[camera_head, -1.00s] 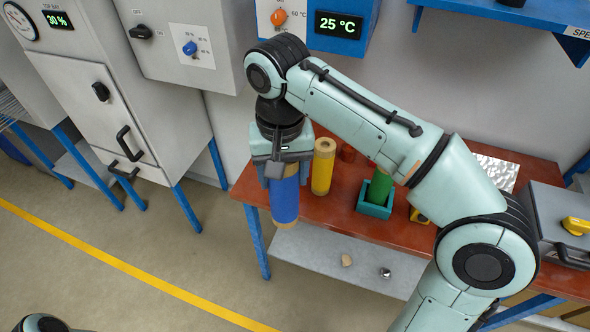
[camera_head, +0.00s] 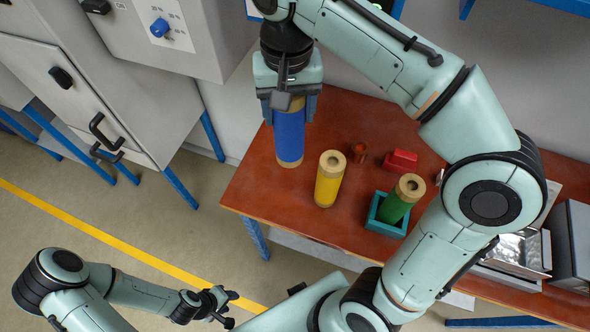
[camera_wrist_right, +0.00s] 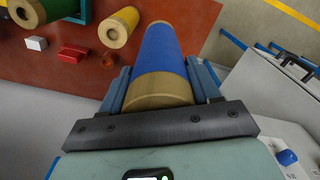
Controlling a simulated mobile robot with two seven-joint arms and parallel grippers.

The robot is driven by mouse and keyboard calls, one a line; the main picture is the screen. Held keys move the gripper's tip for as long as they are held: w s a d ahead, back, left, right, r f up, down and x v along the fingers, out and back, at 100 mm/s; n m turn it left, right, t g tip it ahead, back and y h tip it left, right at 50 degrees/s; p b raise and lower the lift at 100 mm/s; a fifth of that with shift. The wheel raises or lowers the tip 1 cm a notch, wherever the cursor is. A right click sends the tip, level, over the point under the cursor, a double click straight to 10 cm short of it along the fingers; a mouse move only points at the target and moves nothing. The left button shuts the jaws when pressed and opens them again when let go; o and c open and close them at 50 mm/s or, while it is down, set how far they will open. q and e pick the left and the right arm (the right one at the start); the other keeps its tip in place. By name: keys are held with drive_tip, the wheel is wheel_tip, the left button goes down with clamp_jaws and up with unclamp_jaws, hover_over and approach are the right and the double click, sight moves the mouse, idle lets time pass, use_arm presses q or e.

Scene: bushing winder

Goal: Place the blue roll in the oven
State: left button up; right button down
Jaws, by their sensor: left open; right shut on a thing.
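The blue roll (camera_head: 290,137) hangs upright from my right gripper (camera_head: 289,100), which is shut on its upper end. The roll also fills the middle of the right wrist view (camera_wrist_right: 163,65), between the fingers. It appears over the left part of the table; I cannot tell how high. The oven is probably one of the grey cabinets at the left, but I cannot tell which; the nearer cabinet (camera_head: 75,75) has its door shut, with a black handle. My left gripper (camera_head: 222,306) is open and empty at the bottom, low in front of the table.
The red-brown table (camera_head: 265,190) holds a yellow roll (camera_head: 329,178), a green roll (camera_head: 401,198) in a teal holder (camera_head: 385,228), and a red block (camera_head: 400,161). A grey box stands at the right. The floor between cabinet and table is open.

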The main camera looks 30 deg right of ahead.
sight(290, 157)
drive_tip(key=f+b, duration=0.1)
drive_tip(key=f, duration=0.5)
drive_tip(key=s+f+b, duration=0.1)
drive_tip(key=f, duration=0.2)
drive_tip(key=shift+a+f+b, duration=0.1)
drive_tip(key=shift+f+b, duration=0.2)
drive_tip(key=shift+f, duration=0.05)
drive_tip(key=f, duration=0.3)
drive_tip(key=f+b, duration=0.1)
drive_tip(key=f, duration=0.1)
drive_tip(key=shift+w, duration=0.3)
use_arm(q)
drive_tip(key=s+f, duration=0.4)
drive_tip(key=f, duration=0.1)
drive_tip(key=shift+s+f+g+b, duration=0.3)
drive_tip(key=shift+s+b, duration=0.05)
use_arm(e)
drive_tip(key=shift+f, duration=2.55)
drive_tip(key=shift+f, duration=0.15)
use_arm(q)
drive_tip(key=shift+a+f, duration=0.1)
drive_tip(key=shift+f, duration=0.05)
use_arm(e)
drive_tip(key=shift+c, duration=1.2)
unclamp_jaws()
